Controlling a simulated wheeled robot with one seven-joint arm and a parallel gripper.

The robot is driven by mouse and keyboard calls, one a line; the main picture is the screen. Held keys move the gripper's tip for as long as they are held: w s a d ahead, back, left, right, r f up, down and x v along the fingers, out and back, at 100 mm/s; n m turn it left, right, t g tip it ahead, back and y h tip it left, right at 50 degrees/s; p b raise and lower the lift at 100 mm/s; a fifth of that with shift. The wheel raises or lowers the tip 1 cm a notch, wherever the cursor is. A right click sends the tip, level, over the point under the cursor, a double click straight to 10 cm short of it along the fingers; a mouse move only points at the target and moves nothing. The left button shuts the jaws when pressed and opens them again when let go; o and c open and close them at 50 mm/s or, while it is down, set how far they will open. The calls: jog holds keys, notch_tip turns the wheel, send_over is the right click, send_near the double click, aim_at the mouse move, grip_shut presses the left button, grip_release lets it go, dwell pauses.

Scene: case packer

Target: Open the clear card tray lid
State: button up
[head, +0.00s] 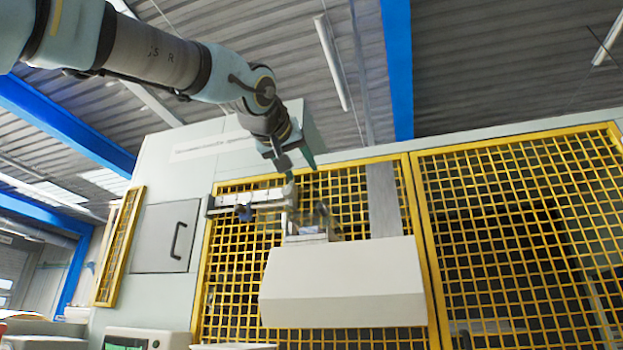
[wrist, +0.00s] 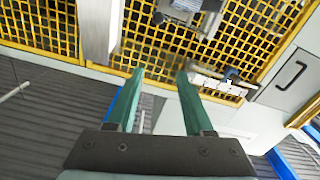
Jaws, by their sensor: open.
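My gripper (head: 300,168) is open and empty, high in front of the yellow mesh guard. In the wrist view its two green fingers (wrist: 160,74) stand apart with nothing between them. A small tray unit (head: 307,238) with white contents sits below the gripper in the head view, behind the top edge of a pale housing. A greyish, see-through panel (head: 322,220) stands at its right side and looks like the clear lid; its exact position is hard to tell. In the wrist view the tray unit (wrist: 184,8) is at the top edge, beyond the fingertips and apart from them.
A white rail assembly (head: 250,198) with a dark blue part runs left of the tray; it also shows in the wrist view (wrist: 218,82). The pale housing (head: 342,285) juts out below. Yellow mesh guards (head: 520,230) cover the machine front. A grey door (head: 166,236) is at left.

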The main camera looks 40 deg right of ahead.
jog(key=p+x, duration=0.4)
jog(key=x, duration=0.4)
jog(key=shift+w+d, duration=0.15)
jog(key=shift+d, duration=0.1)
jog(key=shift+c, duration=0.4)
jog(key=shift+r, duration=0.1)
grip_shut()
jog(key=c, duration=0.7)
grip_release()
jog(key=shift+c, duration=0.2)
jog(key=o, duration=0.8)
jog(key=shift+a, duration=0.1)
